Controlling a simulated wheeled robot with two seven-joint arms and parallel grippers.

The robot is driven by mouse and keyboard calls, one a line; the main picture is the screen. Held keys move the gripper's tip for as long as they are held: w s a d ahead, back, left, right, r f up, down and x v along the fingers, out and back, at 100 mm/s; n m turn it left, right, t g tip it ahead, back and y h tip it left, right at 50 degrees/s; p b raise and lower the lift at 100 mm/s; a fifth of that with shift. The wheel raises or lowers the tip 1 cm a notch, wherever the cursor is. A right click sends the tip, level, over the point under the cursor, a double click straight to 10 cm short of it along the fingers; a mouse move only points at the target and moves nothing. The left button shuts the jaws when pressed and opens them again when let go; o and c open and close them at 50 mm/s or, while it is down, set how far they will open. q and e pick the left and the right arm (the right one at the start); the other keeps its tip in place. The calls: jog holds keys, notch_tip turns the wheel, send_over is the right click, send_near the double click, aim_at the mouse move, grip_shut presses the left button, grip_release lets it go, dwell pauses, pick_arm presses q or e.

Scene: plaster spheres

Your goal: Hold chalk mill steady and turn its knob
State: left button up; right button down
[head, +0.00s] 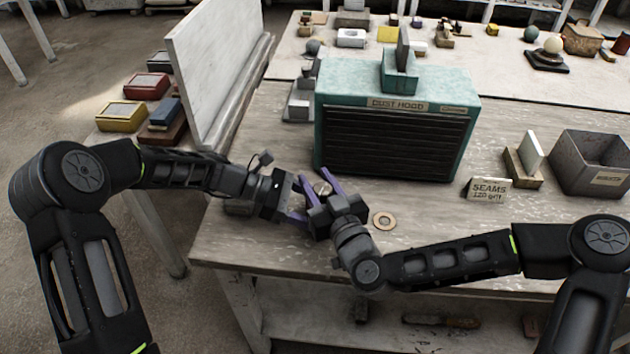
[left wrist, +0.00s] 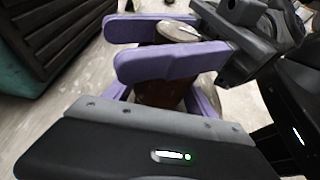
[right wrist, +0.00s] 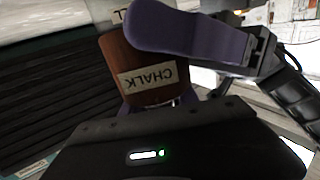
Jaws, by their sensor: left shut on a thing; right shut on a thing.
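The chalk mill is a brown cylinder whose body shows in the left wrist view (left wrist: 160,95) and, with a "CHALK" label upside down, in the right wrist view (right wrist: 122,58). Its pale round knob (head: 322,187) shows between purple fingers in the head view, and also in the left wrist view (left wrist: 178,32). My left gripper (head: 310,215) is shut on the mill's body from the left. My right gripper (head: 316,180) is shut around the knob at the top, coming from the right. The fingers hide much of the mill and its base.
A teal dust hood (head: 398,80) stands just behind the grippers. A wooden ring (head: 384,221) lies to their right. Farther right are a "SEAMS" sign (head: 488,190) and a grey bin (head: 597,163). A white panel (head: 210,70) rises at the back left.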

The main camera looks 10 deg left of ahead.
jog(key=shift+r+m+t+h, duration=0.15)
jog(key=shift+m+t+h, duration=0.25)
jog(key=shift+h, duration=0.1)
jog(key=shift+d+r, duration=0.1)
jog(key=shift+r, duration=0.1)
jog(key=shift+r, duration=0.15)
jog(key=c, duration=1.3)
grip_release()
jog(key=o, duration=0.4)
jog(key=shift+w+d, duration=0.1)
notch_tip(320, 180, up, 10)
jog(key=shift+f, duration=0.15)
